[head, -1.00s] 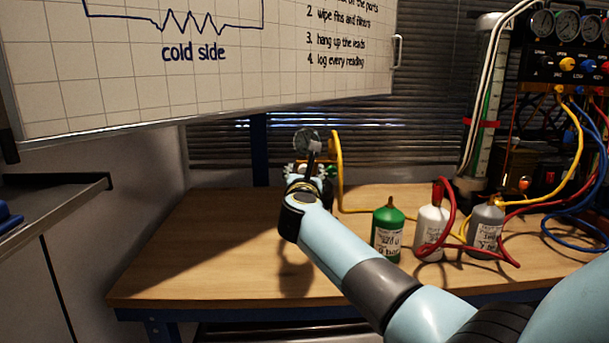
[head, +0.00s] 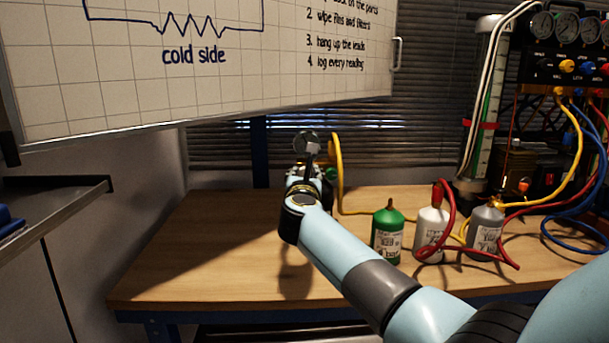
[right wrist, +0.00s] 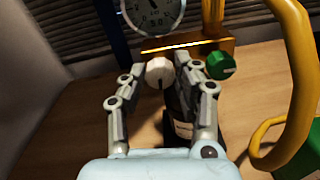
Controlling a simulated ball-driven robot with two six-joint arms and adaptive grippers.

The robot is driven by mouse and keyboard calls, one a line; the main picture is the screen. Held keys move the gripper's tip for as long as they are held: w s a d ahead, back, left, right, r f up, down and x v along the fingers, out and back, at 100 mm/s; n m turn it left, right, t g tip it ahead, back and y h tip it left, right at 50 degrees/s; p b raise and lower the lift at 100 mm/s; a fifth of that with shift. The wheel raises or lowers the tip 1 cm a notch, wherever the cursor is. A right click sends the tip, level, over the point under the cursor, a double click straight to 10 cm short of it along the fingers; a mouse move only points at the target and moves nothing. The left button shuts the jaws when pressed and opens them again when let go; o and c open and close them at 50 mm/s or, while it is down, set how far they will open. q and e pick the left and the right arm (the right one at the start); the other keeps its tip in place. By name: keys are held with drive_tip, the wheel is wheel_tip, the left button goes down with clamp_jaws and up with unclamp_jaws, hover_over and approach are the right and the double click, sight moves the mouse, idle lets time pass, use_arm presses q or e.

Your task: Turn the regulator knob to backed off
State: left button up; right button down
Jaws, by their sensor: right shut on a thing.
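In the right wrist view, a white round knob (right wrist: 160,73) with a dark mark low on its face sits on a brass block (right wrist: 195,47), below a round dial gauge (right wrist: 153,12). My right gripper (right wrist: 163,70) has one finger on each side of the white knob and is shut on it. A green knob (right wrist: 221,65) is just right of the right finger. In the head view, my right gripper (head: 308,165) reaches the rig at the back of the bench and hides most of it; the gauge (head: 306,142) shows above. My left gripper is not in view.
A yellow hose (right wrist: 298,90) loops close to the right of the gripper. Green (head: 387,235), white (head: 430,236) and grey (head: 486,235) bottles stand to the right on the wooden bench (head: 200,250). The bench's left side is clear. A whiteboard (head: 200,85) hangs above.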

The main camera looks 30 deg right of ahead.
drive_tip(key=n+p, duration=0.5)
drive_tip(key=n, duration=0.5)
drive_tip(key=shift+a+p, duration=0.15)
drive_tip(key=shift+p, duration=0.15)
drive_tip(key=n+p, duration=0.2)
drive_tip(key=n, duration=0.3)
drive_tip(key=shift+f+p, duration=0.1)
drive_tip(key=shift+p, duration=0.2)
drive_tip(key=shift+f+n+p, duration=0.15)
drive_tip(key=shift+n+p, duration=0.65)
drive_tip(key=shift+n, duration=1.5)
drive_tip(key=c, duration=1)
unclamp_jaws()
